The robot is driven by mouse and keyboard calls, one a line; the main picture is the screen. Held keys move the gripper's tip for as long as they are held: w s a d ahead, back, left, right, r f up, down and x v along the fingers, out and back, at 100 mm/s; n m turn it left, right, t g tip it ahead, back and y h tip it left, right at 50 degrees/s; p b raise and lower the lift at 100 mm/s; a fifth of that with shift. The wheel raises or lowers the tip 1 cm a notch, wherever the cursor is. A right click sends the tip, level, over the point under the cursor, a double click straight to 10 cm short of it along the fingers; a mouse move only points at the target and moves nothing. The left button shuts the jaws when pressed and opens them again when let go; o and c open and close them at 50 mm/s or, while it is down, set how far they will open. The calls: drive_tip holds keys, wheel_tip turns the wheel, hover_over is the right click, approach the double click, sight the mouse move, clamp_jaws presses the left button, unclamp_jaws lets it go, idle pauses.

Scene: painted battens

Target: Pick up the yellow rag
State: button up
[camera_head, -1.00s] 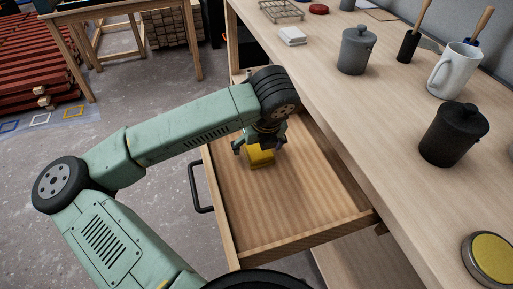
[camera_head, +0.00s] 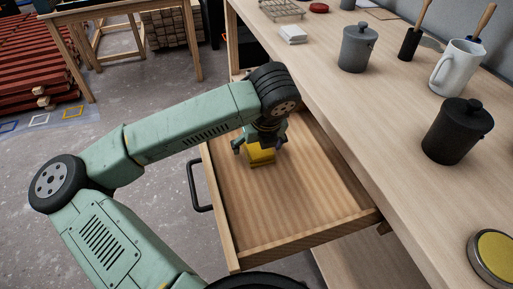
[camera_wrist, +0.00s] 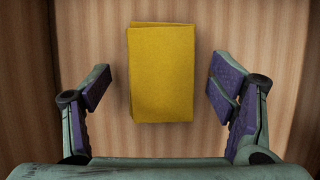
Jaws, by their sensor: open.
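The yellow rag (camera_head: 261,157) lies folded on the wooden bottom of the open drawer (camera_head: 290,205). My gripper (camera_head: 258,148) is over the rag inside the drawer and partly hides it in the head view. In the wrist view the rag (camera_wrist: 161,73) shows as a folded rectangle between the two purple-padded fingers of my gripper (camera_wrist: 160,88). The fingers are spread wide, with a gap on each side of the rag, and do not touch it. How high they are above the drawer bottom is hard to tell.
The drawer's black handle (camera_head: 196,187) is on its left side. The workbench top (camera_head: 385,120) overhangs on the right and carries a dark grey canister (camera_head: 357,48), a black canister (camera_head: 457,130), a white mug (camera_head: 455,68) and a yellow-topped tin (camera_head: 494,256). The near part of the drawer is empty.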

drive_tip(key=shift+c, duration=0.5)
drive_tip(key=c, duration=1.1)
